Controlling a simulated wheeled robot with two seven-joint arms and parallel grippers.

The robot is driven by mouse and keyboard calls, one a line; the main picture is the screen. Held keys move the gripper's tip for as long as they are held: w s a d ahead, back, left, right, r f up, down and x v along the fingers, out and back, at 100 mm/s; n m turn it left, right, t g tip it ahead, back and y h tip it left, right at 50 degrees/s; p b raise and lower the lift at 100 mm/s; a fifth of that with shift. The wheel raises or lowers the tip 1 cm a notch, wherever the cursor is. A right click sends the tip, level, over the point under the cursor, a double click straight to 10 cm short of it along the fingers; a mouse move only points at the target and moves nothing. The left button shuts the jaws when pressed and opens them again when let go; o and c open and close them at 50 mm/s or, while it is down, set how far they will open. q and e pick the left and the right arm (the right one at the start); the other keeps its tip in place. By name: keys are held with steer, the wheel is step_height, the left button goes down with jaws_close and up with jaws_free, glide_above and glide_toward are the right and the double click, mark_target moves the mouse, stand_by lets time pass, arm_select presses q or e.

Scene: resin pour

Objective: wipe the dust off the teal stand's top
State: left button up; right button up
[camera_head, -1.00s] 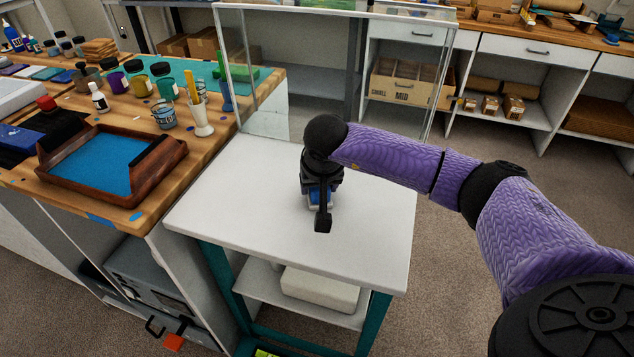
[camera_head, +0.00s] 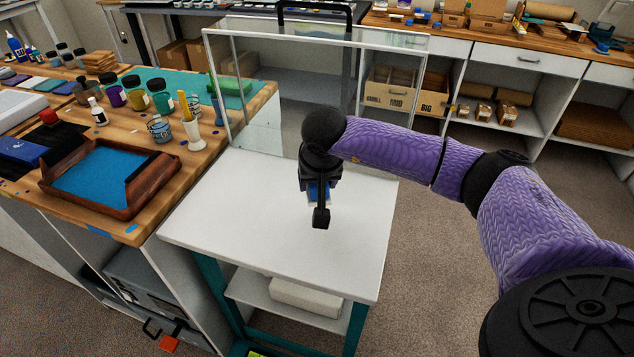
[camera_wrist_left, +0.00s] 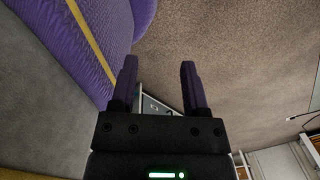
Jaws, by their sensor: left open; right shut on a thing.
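The teal stand has a white top (camera_head: 240,226) and teal legs, and stands in the middle of the head view. My right gripper (camera_head: 320,205) is over the middle of the top, pointing down. It is shut on a small blue thing (camera_head: 318,192), mostly hidden by the gripper; I cannot tell whether it touches the top. No dust can be made out on the top at this distance. My left gripper (camera_wrist_left: 158,85) shows only in the left wrist view, open and empty, with the carpet beyond it.
A clear panel (camera_head: 315,95) rises at the stand's far edge. On the left, a wooden workbench (camera_head: 215,150) carries a blue-floored wooden tray (camera_head: 150,195), jars and a white cup with sticks (camera_head: 194,132). A pale block (camera_head: 305,297) lies on the stand's lower shelf. Carpet is clear to the right.

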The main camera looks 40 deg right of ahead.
arm_select(q)
steer(key=shift+w+d+r+p, duration=0.3)
steer(key=shift+d+r, duration=0.1)
steer(key=shift+d, duration=0.1)
steer(key=shift+w+d+r+p, duration=0.25)
steer(key=shift+d+r, duration=0.15)
steer(key=shift+d, duration=0.05)
steer(key=shift+s+a, duration=0.15)
steer(key=shift+a, duration=0.15)
